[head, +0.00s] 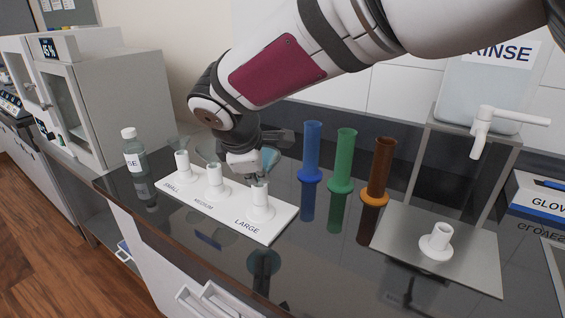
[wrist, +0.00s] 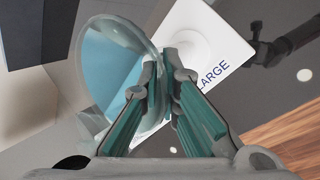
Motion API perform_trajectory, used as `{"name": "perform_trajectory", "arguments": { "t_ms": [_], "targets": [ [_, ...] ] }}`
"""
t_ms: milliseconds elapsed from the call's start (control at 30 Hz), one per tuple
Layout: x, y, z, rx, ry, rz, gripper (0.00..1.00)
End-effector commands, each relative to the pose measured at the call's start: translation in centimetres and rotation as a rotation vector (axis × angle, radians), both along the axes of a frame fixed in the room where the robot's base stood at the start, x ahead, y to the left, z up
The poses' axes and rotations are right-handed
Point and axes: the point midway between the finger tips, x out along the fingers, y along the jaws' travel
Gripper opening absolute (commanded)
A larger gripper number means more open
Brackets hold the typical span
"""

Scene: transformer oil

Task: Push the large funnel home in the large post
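The large post (head: 259,205) is a white post with a round base at the LARGE end of a white rack (head: 284,224). Its white base also shows in the wrist view (wrist: 196,44). The large funnel (head: 270,160) is clear with a bluish tint and sits at the top of the large post, partly hidden by my gripper. Its round bowl fills the left of the wrist view (wrist: 108,65). My gripper (head: 256,178) points down beside the post. In the wrist view its teal-padded fingers (wrist: 166,62) are nearly together with the bowl's edge between them. I cannot tell how deep the stem sits.
Clear funnels stand over the small post (head: 182,165) and medium post (head: 214,180). Blue (head: 311,150), green (head: 343,160) and brown (head: 380,170) cylinders stand right of the rack. A rinse tank (head: 490,90) with a tap is farther right. A capped bottle (head: 134,155) is at left.

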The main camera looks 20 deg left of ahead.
Motion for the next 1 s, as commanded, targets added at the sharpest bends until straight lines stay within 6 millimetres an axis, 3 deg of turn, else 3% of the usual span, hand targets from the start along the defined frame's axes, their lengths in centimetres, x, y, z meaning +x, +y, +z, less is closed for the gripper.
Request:
{"name": "perform_trajectory", "arguments": {
  "t_ms": [267,300,400,767,1000],
  "targets": [
    [0.0,0.0,-0.7,0.000,0.000,0.000,0.00],
    [0.0,0.0,-0.6,0.000,0.000,0.000,0.11],
    [0.0,0.0,-0.6,0.000,0.000,0.000,0.28],
    [-0.2,0.0,-0.2,0.000,-0.001,0.000,0.28],
    [-2.1,-0.2,2.9,0.003,-0.003,0.000,0.28]
  ]
}}
